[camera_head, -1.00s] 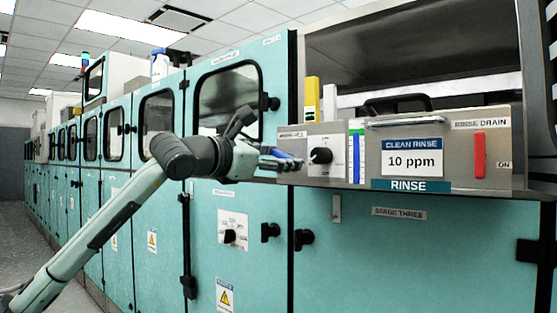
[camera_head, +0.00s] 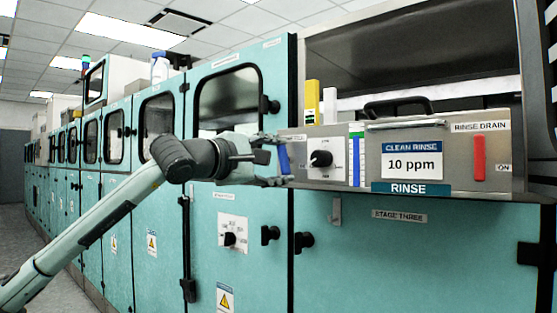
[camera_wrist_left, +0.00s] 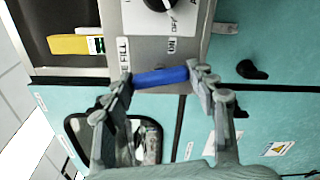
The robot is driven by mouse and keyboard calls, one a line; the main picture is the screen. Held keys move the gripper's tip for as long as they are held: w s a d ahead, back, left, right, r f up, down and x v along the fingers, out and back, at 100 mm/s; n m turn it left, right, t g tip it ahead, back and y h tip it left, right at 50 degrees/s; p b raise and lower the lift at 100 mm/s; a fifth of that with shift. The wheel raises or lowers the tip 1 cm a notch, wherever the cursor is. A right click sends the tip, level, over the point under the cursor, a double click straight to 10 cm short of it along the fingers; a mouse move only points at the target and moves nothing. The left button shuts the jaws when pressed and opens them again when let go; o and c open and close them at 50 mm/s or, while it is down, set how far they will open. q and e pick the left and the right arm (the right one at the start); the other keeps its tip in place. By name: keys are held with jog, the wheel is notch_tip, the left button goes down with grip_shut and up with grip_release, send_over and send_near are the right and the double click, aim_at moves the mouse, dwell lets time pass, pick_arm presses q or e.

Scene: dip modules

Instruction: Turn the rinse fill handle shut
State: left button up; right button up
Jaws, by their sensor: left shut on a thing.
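The rinse fill handle is a blue bar (camera_head: 283,158) at the left end of the grey rinse panel. It stands about upright in the head view. My left gripper (camera_head: 280,160) is shut on it, one finger at its top and one at its bottom. In the left wrist view the blue bar (camera_wrist_left: 160,77) lies across between the two fingertips of my left gripper (camera_wrist_left: 163,80). A partly cut off FILL label (camera_wrist_left: 124,52) and an ON label (camera_wrist_left: 172,45) are beside it. My right gripper is not in view.
A black knob (camera_head: 320,158) is just right of the handle, then a blue level strip (camera_head: 356,158). A red drain handle (camera_head: 479,157) stands upright farther right. Teal cabinet doors (camera_head: 345,250) with black latches (camera_head: 304,239) are below. A yellow block (camera_head: 312,103) is above the panel.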

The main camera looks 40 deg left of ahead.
pick_arm(q)
jog(key=shift+m, duration=1.5)
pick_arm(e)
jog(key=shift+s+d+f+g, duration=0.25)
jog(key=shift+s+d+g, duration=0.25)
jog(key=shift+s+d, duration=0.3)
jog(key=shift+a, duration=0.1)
pick_arm(q)
jog(key=o, duration=1.2)
jog(key=shift+c, duration=0.2)
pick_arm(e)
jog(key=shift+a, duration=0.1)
